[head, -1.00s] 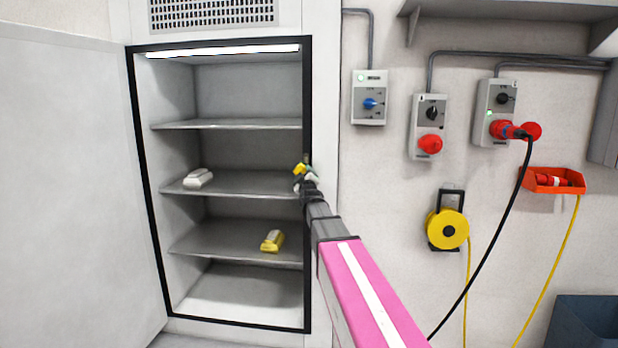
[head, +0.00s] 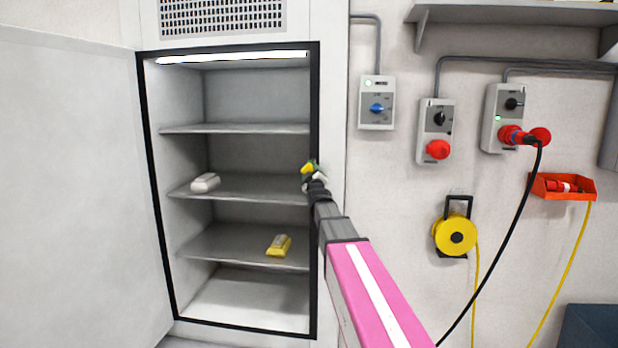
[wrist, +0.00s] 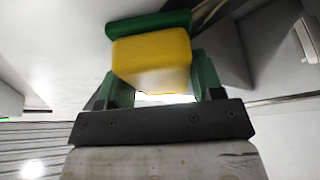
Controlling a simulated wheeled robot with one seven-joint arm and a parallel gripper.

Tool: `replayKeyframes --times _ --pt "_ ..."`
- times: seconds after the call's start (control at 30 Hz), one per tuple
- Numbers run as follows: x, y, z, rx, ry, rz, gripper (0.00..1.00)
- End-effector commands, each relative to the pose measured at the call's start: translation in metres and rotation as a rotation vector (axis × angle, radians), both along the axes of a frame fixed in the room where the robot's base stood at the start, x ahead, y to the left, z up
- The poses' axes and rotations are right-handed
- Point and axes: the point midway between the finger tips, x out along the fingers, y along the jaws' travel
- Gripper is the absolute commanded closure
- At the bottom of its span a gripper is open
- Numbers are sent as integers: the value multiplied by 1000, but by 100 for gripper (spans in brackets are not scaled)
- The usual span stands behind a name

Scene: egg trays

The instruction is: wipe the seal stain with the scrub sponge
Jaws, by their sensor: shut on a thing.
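My gripper (wrist: 158,88) is shut on the scrub sponge (wrist: 150,58), a yellow block with a green scrub layer on its far side. In the wrist view the green fingers flank the sponge close to a pale surface. In the head view my gripper (head: 314,178) and the small yellow sponge (head: 307,168) are at the right edge of the open cabinet's dark seal frame (head: 314,100), at middle shelf height. I cannot make out the seal stain; the arm and sponge cover part of the frame. Whether the sponge touches the seal is unclear.
The cabinet door (head: 70,180) stands open at left. A white object (head: 205,183) lies on the middle shelf and a yellow one (head: 279,246) on the shelf below. Right of the cabinet are switch boxes (head: 376,103), a yellow reel (head: 456,237), hanging cables and a red tray (head: 563,196).

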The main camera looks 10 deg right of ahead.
Motion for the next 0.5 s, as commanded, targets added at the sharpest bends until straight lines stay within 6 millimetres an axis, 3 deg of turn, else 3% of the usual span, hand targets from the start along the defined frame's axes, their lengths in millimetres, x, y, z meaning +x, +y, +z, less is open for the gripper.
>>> replayKeyframes --times 0.2,0.5 --pt "-5 -18 0 0 1 -3 58" --pt "-8 -25 1 1 1 -1 58"
